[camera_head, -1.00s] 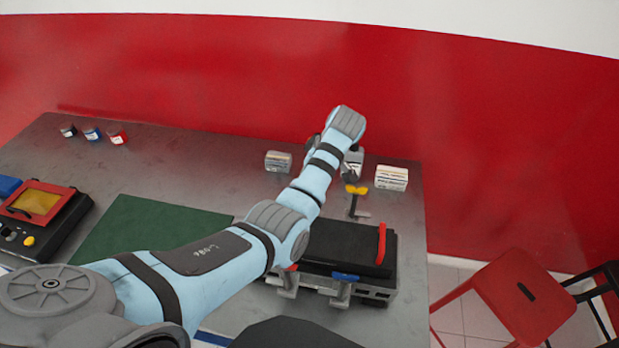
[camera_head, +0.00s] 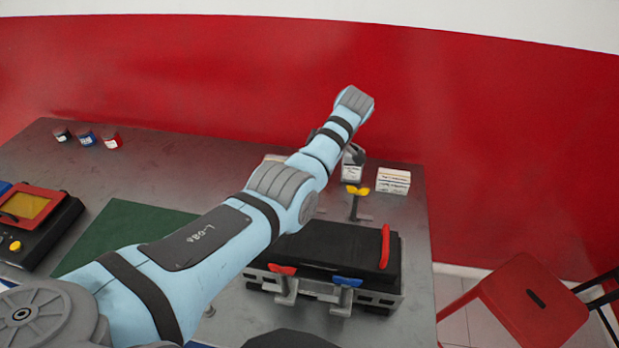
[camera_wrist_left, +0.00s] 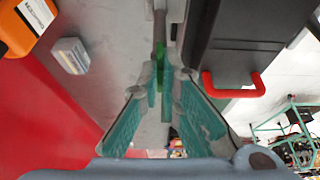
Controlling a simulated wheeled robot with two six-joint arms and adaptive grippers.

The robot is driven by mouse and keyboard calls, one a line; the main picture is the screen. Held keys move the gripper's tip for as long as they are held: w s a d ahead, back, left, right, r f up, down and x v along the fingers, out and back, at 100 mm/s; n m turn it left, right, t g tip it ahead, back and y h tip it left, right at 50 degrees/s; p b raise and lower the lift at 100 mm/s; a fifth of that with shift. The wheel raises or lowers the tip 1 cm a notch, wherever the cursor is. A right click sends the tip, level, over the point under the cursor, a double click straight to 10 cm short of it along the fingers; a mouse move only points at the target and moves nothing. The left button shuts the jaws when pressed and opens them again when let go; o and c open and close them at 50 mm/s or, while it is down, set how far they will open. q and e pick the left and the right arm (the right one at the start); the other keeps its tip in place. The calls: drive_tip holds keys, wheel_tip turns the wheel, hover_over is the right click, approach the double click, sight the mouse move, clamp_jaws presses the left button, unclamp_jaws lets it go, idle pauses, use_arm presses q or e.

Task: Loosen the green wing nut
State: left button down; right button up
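A green part (camera_wrist_left: 160,52), which looks like the green wing nut, shows in the left wrist view just beyond my left fingertips; I cannot tell if they touch it. My left gripper (camera_wrist_left: 164,78) has a narrow gap between its teal fingers. In the head view, my left arm reaches over the bench and hides the green wing nut. A black engine block (camera_head: 335,250) has a red wing nut (camera_head: 282,270) and a blue one (camera_head: 347,282) at its front, and a yellow one (camera_head: 356,190) stands behind it. My right gripper is out of view.
The block's red handle (camera_head: 385,246) also shows in the wrist view (camera_wrist_left: 234,90). A small white box (camera_head: 393,181) stands at the back right of the bench. A red-framed device (camera_head: 35,222), green mat (camera_head: 125,230) and small jars (camera_head: 88,139) are left. A red stool (camera_head: 525,302) stands right.

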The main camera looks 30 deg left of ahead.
use_arm(q)
drive_tip(key=c, duration=1.8)
unclamp_jaws()
drive_tip(key=v, duration=1.2)
drive_tip(key=shift+a+f, duration=0.1)
drive_tip(key=shift+a, duration=0.05)
